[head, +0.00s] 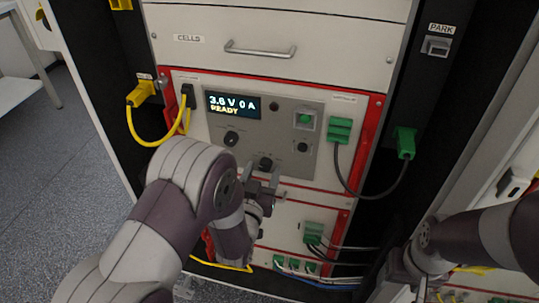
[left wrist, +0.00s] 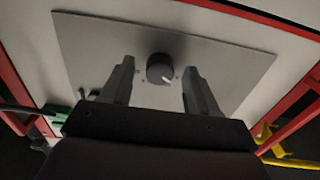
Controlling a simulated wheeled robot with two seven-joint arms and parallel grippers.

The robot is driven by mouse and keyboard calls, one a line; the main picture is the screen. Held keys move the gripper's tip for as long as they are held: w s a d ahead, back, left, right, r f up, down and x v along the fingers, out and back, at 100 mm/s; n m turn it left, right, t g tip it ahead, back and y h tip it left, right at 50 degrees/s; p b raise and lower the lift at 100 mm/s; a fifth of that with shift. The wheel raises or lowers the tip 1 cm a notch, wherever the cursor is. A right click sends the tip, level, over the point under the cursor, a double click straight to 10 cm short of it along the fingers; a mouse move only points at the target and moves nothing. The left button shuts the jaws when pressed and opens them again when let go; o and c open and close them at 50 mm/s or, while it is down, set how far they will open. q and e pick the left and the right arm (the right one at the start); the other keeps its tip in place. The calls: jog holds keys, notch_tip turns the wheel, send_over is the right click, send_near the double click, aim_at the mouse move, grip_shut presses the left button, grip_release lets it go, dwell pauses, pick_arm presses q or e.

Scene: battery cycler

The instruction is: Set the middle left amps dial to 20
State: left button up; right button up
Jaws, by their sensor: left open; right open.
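A grey control panel (head: 281,104) has a display (head: 232,103) reading 3.6 V 0 A and READY. A black dial (head: 265,163) sits low on the panel. It also shows in the left wrist view (left wrist: 160,68), with a pale mark pointing toward the lower right of that picture. My left gripper (head: 262,178) is open in front of this dial. Its fingers (left wrist: 157,85) stand on either side of the dial with visible gaps. The dial's scale and label cannot be read. My right gripper (head: 424,290) is open at the lower right, away from the panel and partly hidden.
Other knobs are at the panel's upper left (head: 231,138) and right (head: 302,147). A yellow cable (head: 146,140) loops at the left. A green plug (head: 404,142) with a black cable is at the right. A drawer handle (head: 260,50) is above.

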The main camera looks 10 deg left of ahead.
pick_arm(q)
jog(key=shift+w, duration=0.2)
pick_arm(e)
jog(key=shift+w, duration=0.3)
pick_arm(q)
jog(key=c, duration=1)
jog(key=shift+c, duration=0.2)
